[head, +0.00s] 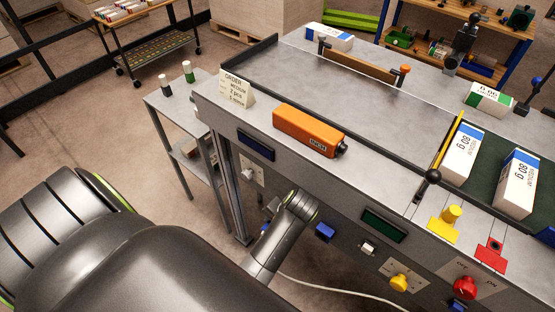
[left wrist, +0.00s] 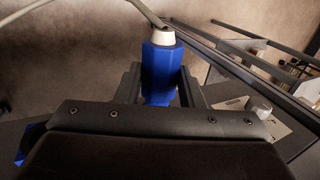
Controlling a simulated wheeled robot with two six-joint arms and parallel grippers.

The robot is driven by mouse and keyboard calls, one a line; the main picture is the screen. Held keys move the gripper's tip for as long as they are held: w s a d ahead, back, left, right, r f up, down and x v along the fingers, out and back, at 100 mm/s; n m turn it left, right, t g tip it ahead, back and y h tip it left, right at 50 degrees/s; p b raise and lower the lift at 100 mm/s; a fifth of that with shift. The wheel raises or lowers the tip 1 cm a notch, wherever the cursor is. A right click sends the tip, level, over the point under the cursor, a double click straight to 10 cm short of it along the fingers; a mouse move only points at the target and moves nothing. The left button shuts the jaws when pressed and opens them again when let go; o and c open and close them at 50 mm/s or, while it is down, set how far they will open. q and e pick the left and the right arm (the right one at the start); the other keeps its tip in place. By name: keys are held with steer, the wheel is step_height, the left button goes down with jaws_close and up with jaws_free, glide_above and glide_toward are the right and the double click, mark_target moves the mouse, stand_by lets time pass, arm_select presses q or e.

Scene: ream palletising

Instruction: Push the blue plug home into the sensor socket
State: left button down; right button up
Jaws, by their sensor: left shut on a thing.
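The blue plug (left wrist: 160,72) stands between the two dark fingers of my left gripper (left wrist: 160,88) in the left wrist view. The gripper is shut on it. A pale collar and a grey cable come off the plug's far end. In the head view my left arm reaches down to the front of the machine, and its fingers and the plug cannot be made out. A blue block (head: 325,232) sits on the machine's front there. I cannot tell whether it is the sensor socket, or whether the plug touches any socket. My right gripper is not in view.
The machine's table (head: 330,72) carries an orange sensor box (head: 308,130) and a sign (head: 237,88). White paper packs (head: 463,152) lie at the right. A yellow knob (head: 400,282) and a red button (head: 465,287) are on the front. A pale cable (head: 335,291) hangs below.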

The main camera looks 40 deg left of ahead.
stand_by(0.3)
arm_select(q)
steer(key=s+p, duration=0.2)
steer(key=shift+s+a+r+p, duration=0.15)
steer(key=shift+s+p, duration=0.2)
steer(key=shift+s, duration=0.05)
steer(key=shift+s+p, duration=0.35)
steer(key=shift+s, duration=0.35)
steer(key=shift+f, duration=0.2)
